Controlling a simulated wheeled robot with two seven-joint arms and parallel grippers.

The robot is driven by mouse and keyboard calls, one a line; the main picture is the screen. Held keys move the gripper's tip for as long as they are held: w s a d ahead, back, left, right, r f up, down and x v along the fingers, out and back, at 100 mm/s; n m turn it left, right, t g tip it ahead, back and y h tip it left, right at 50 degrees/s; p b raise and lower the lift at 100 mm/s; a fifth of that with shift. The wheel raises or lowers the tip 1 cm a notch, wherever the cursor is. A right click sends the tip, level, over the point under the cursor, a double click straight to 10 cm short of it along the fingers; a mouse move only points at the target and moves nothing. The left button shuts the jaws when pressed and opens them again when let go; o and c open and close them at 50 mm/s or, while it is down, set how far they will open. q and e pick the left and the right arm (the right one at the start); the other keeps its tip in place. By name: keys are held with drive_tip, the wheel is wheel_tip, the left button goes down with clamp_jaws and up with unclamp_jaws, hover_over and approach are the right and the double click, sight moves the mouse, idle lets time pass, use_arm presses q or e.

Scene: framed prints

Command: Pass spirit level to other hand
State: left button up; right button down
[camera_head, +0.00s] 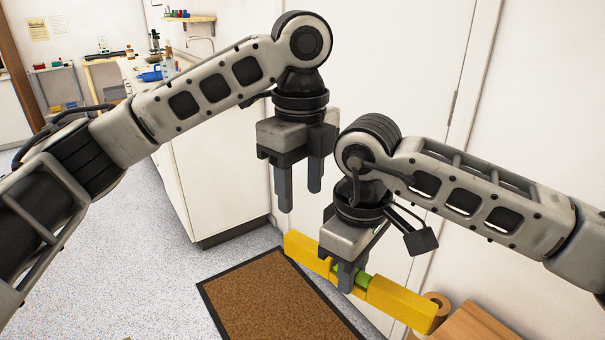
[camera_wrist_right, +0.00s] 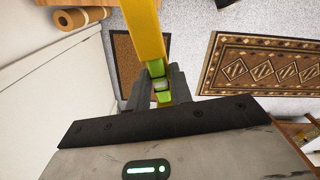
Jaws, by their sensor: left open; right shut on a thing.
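The spirit level is a long yellow bar (camera_head: 399,301) with a green middle part, in the head view at lower right of centre. My right gripper (camera_head: 348,279) is shut on its middle and holds it in the air, tilted down to the right in the picture. In the right wrist view the level (camera_wrist_right: 144,30) runs up from between the fingers (camera_wrist_right: 159,92), its green vial part at the jaws. My left gripper (camera_head: 300,194) is open and empty, fingers pointing down, above and to the left of the level's left end, apart from it.
A brown doormat (camera_head: 270,295) lies on the speckled floor below. A white counter (camera_head: 215,175) stands behind on the left, and a white door (camera_head: 400,60) behind the grippers. A wooden surface (camera_head: 472,322) and a brown roll (camera_head: 437,300) are at lower right. A patterned rug (camera_wrist_right: 265,68) shows in the wrist view.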

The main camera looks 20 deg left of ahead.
sight(301, 235)
use_arm(q)
wheel_tip(301, 235, down, 10)
drive_tip(key=shift+f, duration=0.2)
clamp_jaws()
use_arm(e)
drive_tip(key=c, duration=1.2)
unclamp_jaws()
drive_tip(key=shift+o, duration=0.2)
drive_tip(key=shift+r, duration=0.1)
